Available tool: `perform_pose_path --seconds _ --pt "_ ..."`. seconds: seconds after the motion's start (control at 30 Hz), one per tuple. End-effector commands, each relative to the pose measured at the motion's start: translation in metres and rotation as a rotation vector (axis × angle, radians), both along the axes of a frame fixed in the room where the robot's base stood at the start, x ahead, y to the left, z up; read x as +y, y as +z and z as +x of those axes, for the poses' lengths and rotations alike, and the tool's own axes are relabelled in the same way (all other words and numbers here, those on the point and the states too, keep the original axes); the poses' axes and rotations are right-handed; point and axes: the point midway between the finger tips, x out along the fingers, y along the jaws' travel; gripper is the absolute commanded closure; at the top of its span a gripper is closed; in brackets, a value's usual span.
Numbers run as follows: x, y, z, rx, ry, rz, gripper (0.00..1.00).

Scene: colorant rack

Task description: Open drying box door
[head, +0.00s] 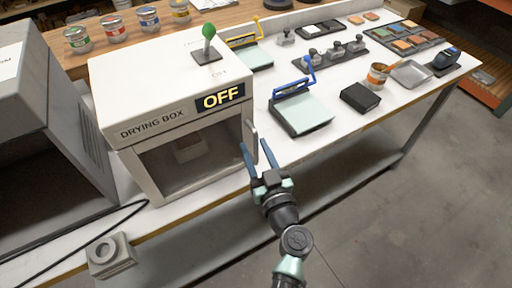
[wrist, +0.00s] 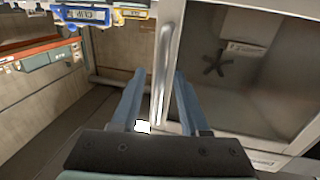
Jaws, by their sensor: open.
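The white drying box (head: 150,85) stands on the bench at the left in the head view, with an "OFF" display (head: 220,97). Its windowed door (head: 190,160) looks closed, and a dim block shows behind the pane. The upright metal handle (head: 250,128) is at the door's right edge. My gripper (head: 254,145) is open at the handle, its blue fingers pointing at the box. In the wrist view the handle (wrist: 165,65) runs between the two open fingers (wrist: 158,78). I cannot tell whether either finger touches it.
A grey box (head: 45,120) stands close on the left. A black cable (head: 90,230) and a small grey block (head: 110,255) lie at the front left. A blue-handled press (head: 300,108) and a black block (head: 360,97) sit to the right. The floor in front is clear.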

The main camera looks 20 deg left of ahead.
Motion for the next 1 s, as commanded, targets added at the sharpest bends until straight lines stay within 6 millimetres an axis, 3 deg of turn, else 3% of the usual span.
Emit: perform_pose_path --seconds 0.2,0.47,1.0 --pt "0.0002 0.0 0.0001 0.0 0.0 0.0 0.55" --pt "0.0 0.0001 0.0 0.0 0.0 0.0 1.0" --pt "-0.0001 0.0001 -0.0001 0.0 0.0 0.0 1.0"
